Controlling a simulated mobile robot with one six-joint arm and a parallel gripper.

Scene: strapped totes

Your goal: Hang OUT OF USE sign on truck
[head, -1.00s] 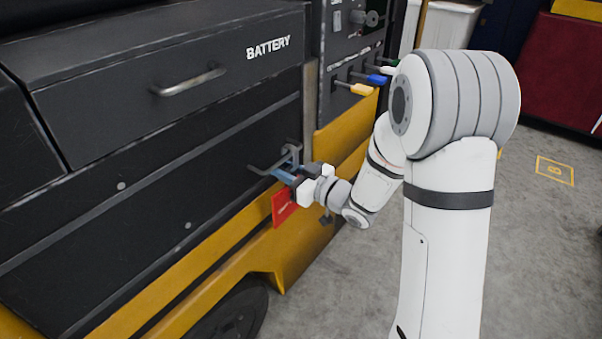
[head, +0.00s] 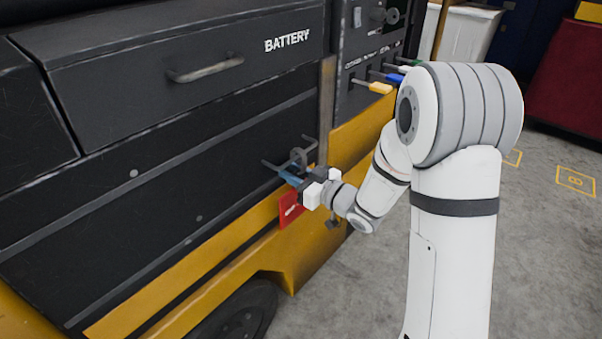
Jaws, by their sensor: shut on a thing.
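The truck's dark battery side (head: 120,215) with its yellow lower frame (head: 240,242) fills the left and middle of the head view. My gripper (head: 298,180) is close to the truck's side, below and right of the BATTERY lid. It is shut on a blue part at the top of the red sign (head: 289,209), which hangs below the fingers in front of the yellow frame. Its lettering is too small to read, and my gripper hides part of it. A dark hook-like bracket (head: 303,156) stands at the fingers; whether the sign touches it I cannot tell.
A lid handle (head: 206,69) sits left of the BATTERY lettering. A wheel (head: 237,315) is below. Grey floor (head: 350,290) is clear at the lower right.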

